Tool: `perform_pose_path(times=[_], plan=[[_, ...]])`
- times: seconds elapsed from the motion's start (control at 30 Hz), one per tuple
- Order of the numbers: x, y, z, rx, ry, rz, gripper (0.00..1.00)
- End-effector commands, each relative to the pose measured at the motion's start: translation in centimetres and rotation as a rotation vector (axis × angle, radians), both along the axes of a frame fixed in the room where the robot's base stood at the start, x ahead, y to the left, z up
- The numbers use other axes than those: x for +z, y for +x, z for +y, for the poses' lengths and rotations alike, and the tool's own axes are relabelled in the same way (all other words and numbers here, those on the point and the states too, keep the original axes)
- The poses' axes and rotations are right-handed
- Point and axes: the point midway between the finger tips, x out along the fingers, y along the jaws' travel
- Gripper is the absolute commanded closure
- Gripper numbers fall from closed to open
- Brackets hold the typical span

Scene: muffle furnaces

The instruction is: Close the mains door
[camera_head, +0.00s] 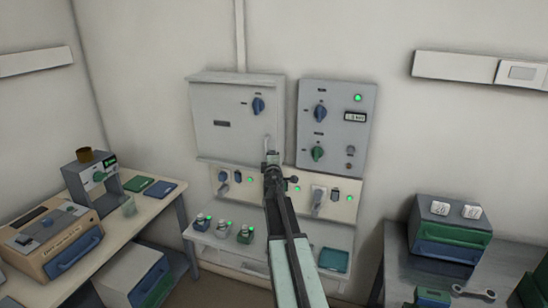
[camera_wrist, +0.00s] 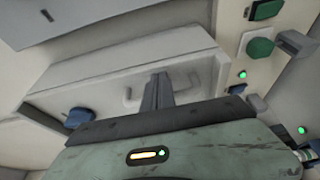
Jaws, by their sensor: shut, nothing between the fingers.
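The mains door appears to be the pale grey front of the left wall cabinet (camera_head: 225,140). It has a blue rotary knob (camera_head: 258,105), a dark label and a pale handle near its lower right edge. The front looks flat against the cabinet; I cannot tell whether a small gap remains. My gripper (camera_head: 271,158) is shut and empty, in front of the cabinet's lower right corner and hiding part of it. In the wrist view my shut fingers (camera_wrist: 158,92) point at a pale panel with pale handles (camera_wrist: 130,90). Contact cannot be told.
A grey control panel (camera_head: 336,95) with knobs and a green light hangs close on the right. Below is a strip of switches and plugs (camera_head: 345,205). A bench (camera_head: 150,205) with instruments stands left. A metal table (camera_head: 400,270) with a drawer box (camera_head: 450,232) stands right.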

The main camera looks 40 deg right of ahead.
Motion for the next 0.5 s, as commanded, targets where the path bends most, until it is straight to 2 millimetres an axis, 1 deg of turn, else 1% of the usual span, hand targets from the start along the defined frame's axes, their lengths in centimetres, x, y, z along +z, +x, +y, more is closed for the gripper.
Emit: perform_pose_path(times=[0.17, 0.27, 0.37, 0.43, 0.47, 0.5], plan=[[0.0, 0.2, 0.4, 0.004, 0.000, 0.000, 1.00], [0.0, -0.1, 0.9, 0.006, 0.000, 0.000, 1.00], [0.0, -1.0, 2.2, 0.007, 0.000, 0.000, 1.00], [0.0, -1.9, 3.5, 0.008, 0.000, 0.000, 1.00], [0.0, -2.5, 3.4, 0.005, 0.000, 0.000, 1.00], [0.0, -3.6, 2.4, 0.003, 0.000, 0.000, 1.00]])
